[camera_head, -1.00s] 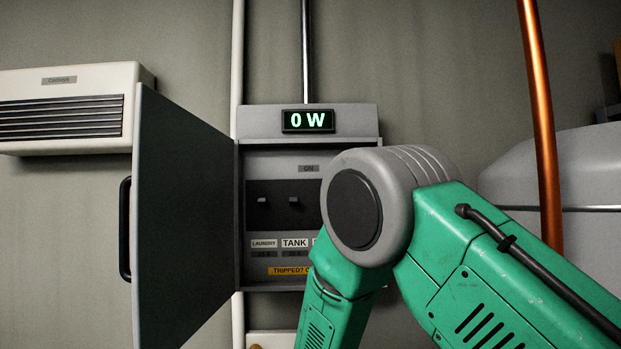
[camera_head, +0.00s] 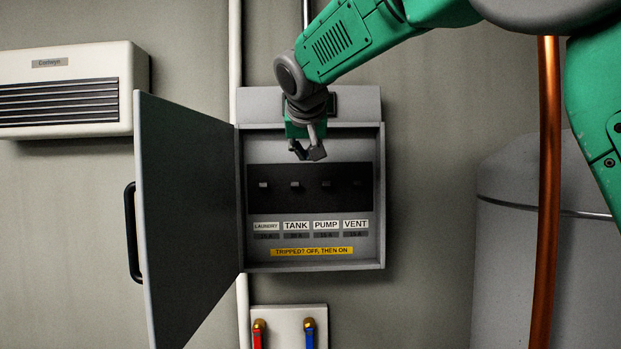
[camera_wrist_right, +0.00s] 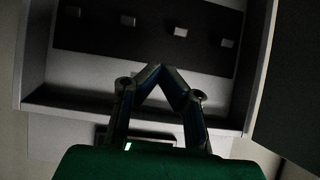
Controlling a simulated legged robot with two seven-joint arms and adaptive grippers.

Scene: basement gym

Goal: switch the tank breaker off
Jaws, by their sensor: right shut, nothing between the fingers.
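The breaker box (camera_head: 310,262) hangs open on the wall, with a row of small switches on a dark strip. The tank breaker (camera_head: 295,184) is a small light lever above the TANK label (camera_head: 296,225). In the right wrist view, which is upside down, it appears as the second lever from the right (camera_wrist_right: 180,32). I cannot tell which way its lever is set. My right gripper (camera_head: 308,154) is shut and empty, just above the switch row near the tank breaker, apart from it. Its fingertips (camera_wrist_right: 155,70) meet in the wrist view. My left gripper is out of view.
The box door (camera_head: 185,220) stands open to the left. The laundry (camera_head: 263,184), pump (camera_head: 326,184) and vent (camera_head: 358,184) breakers flank the tank one. A copper pipe (camera_head: 549,200) and grey tank (camera_head: 505,260) are at right. A valve panel (camera_head: 289,335) is below.

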